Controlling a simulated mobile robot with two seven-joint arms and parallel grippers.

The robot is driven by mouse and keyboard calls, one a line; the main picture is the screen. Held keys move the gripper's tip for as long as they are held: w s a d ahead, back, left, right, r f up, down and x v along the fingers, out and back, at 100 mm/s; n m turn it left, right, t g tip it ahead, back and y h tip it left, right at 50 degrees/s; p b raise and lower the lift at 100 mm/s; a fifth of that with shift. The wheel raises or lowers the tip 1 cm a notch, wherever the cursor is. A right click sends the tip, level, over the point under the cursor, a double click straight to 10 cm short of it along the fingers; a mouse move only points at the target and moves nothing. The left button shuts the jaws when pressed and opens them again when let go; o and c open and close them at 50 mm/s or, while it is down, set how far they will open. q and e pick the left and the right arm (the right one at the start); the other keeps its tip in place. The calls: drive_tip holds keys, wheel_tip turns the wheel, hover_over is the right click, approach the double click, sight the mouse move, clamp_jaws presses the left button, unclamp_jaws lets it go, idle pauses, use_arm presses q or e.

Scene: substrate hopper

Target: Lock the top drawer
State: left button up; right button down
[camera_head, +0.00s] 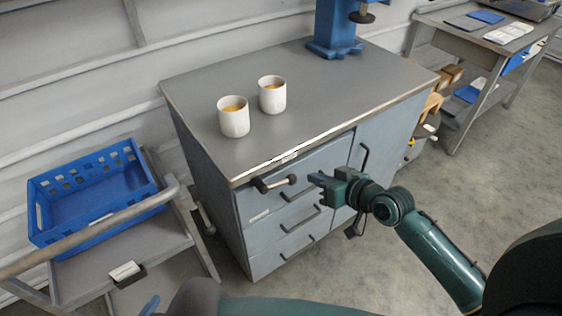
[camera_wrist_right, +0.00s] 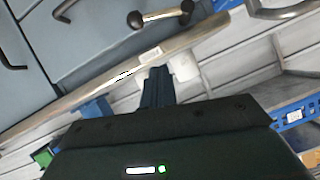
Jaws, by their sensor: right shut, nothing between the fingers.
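The grey-blue cabinet's top drawer (camera_head: 268,203) is at the front, just under the worktop edge, and looks pushed in. A short metal lever with dark ends (camera_head: 275,183) sits across the drawer's upper left front. In the right wrist view a lever with a black ball end (camera_wrist_right: 160,15) shows at the top. My right gripper (camera_head: 318,179) is just right of the lever, apart from it, shut and empty. Its closed fingers (camera_wrist_right: 158,85) also show in the wrist view.
Two white cups (camera_head: 234,117) (camera_head: 272,95) stand on the worktop (camera_head: 330,95). A blue stand (camera_head: 335,28) is at its back. A trolley with a blue crate (camera_head: 95,205) is at the left. A second table (camera_head: 470,40) is at the far right.

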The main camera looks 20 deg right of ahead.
drive_tip(key=w, duration=0.1)
hover_over(289, 179)
drive_tip(key=f, duration=0.3)
drive_tip(key=shift+s+f, duration=0.3)
drive_tip(key=shift+s, duration=0.05)
drive_tip(key=f, duration=0.1)
drive_tip(key=s+f, duration=0.1)
drive_tip(key=shift+a+f, duration=0.2)
drive_tip(key=shift+f, duration=0.1)
drive_tip(key=shift+s+a+f, duration=0.1)
drive_tip(key=shift+s+f, duration=0.1)
drive_tip(key=shift+f, duration=0.4)
use_arm(q)
drive_tip(key=shift+w+d+f, duration=0.1)
drive_tip(key=shift+w, duration=0.05)
